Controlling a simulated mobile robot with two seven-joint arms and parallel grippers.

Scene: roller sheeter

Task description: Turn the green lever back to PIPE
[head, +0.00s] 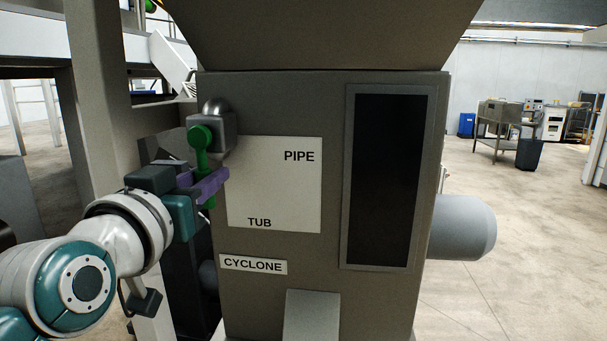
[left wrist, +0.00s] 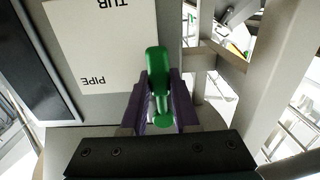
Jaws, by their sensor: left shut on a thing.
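The green lever (head: 202,158) is mounted below a grey rounded housing on the left side of the machine front. It points downward, beside the left edge of the white plate (head: 275,190). In the left wrist view the green lever (left wrist: 157,75) stands between the purple fingers, and the plate (left wrist: 110,45) appears upside down. My right gripper is in neither view.
A CYCLONE label (head: 253,265) sits below the plate. A dark framed window (head: 388,180) is to its right. A grey beam (head: 100,100) stands close to my left arm. A grey cylinder (head: 462,227) juts from the machine's right side, with open floor beyond.

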